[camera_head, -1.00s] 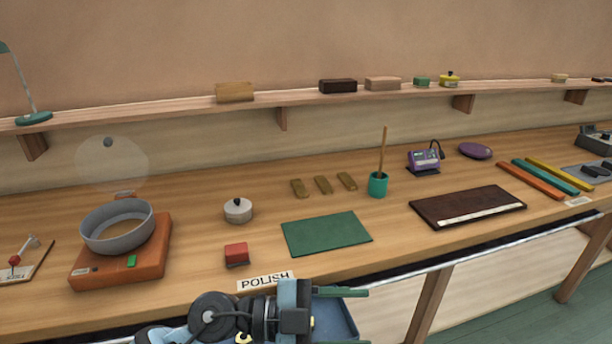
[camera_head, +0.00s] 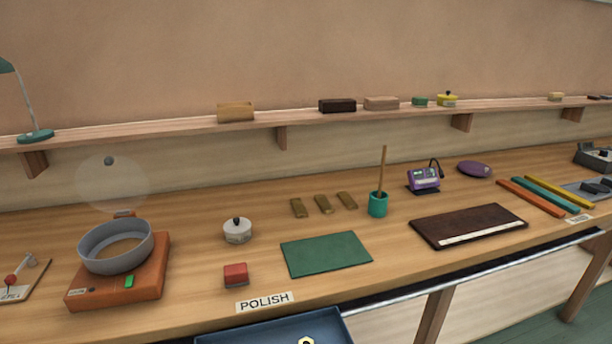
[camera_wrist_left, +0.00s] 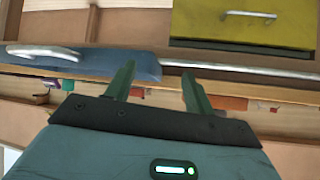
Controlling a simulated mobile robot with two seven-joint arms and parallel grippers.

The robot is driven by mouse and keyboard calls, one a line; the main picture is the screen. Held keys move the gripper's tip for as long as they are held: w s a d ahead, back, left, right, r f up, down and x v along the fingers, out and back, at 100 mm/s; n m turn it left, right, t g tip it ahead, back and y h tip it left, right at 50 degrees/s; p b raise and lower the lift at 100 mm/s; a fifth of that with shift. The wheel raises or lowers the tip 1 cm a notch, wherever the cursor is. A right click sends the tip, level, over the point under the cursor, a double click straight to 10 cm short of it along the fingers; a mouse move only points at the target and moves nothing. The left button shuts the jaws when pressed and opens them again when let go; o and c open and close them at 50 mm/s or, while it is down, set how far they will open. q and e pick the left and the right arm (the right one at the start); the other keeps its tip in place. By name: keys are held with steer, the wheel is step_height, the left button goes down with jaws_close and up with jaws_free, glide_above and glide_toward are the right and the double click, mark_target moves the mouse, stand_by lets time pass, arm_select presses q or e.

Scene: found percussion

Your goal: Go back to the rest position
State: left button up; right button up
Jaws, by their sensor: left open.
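My left gripper (camera_wrist_left: 158,85) shows in the left wrist view with its two green fingers spread and nothing between them. Beyond the fingers are the bench front, a blue drawer (camera_wrist_left: 120,64) with a pale handle, and a yellow drawer (camera_wrist_left: 243,22). Neither gripper shows in the head view. My right gripper is in no view.
An open blue drawer (camera_head: 235,335) juts out below the POLISH label (camera_head: 265,302), with a yellow hexagonal piece (camera_head: 306,342) at the picture's bottom edge. The bench holds a grey ring-shaped pan (camera_head: 100,260), a green mat (camera_head: 326,254) and a dark board (camera_head: 468,224).

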arm_select(q)
steer(key=s+a+f+m+g+h, duration=0.1)
steer(key=s+f+g, duration=0.3)
steer(key=s, duration=0.6)
steer(key=s+a+f+m+g, duration=0.1)
steer(key=s+f+g, duration=0.3)
steer(key=s, duration=0.6)
steer(key=w+d+f+t+h, duration=0.1)
steer(key=w+d+f+t, duration=0.2)
steer(key=w+f+t, duration=0.3)
steer(key=shift+w+d+f+t+h, duration=0.15)
steer(key=shift+w+f+t+h, duration=0.2)
steer(key=shift+f, duration=0.9)
